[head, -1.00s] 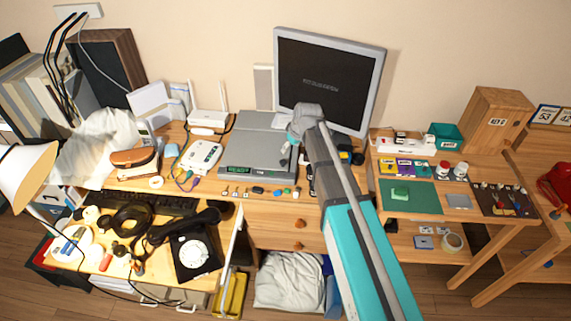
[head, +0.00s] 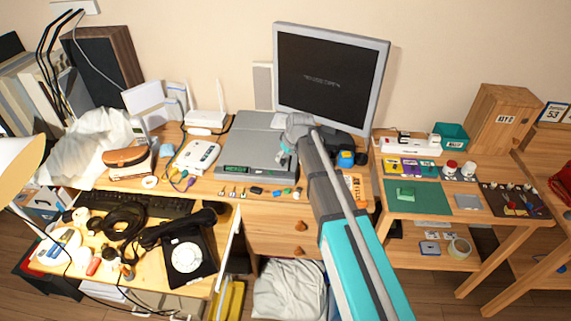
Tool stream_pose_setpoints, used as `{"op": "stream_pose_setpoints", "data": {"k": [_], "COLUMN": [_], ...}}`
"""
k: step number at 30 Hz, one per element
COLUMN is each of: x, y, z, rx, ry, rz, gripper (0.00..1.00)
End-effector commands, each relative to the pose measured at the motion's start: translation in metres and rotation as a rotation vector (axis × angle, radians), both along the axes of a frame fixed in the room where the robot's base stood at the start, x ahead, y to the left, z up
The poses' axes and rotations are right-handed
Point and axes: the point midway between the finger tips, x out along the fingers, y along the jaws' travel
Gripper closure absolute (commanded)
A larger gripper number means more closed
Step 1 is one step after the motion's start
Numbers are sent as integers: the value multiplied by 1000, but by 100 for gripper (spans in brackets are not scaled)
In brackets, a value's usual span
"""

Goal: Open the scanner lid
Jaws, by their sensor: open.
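The grey flatbed scanner (head: 243,138) sits on the wooden desk below the monitor. Its flat lid looks shut, and a dark strip with a green display (head: 250,170) runs along its front. My gripper (head: 285,161) is over the scanner's right side, near its front right corner. Its small fingers look open and empty, though they are small and partly hidden by my wrist. I cannot tell whether they touch the lid. My arm covers the area just right of the scanner.
The monitor (head: 330,75) stands close behind. An orange keypad (head: 353,187) and a blue object (head: 346,158) are right of my arm.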

Motion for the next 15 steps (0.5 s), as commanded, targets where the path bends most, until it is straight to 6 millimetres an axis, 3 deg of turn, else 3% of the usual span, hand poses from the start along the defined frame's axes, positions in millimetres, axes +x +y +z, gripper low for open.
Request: {"op": "stream_pose_setpoints", "data": {"k": [6, 15], "x": [5, 7], "y": [5, 7], "z": [-18, -25], "rx": [0, 0], "ry": [0, 0], "rz": [1, 1], "gripper": [29, 29]}}
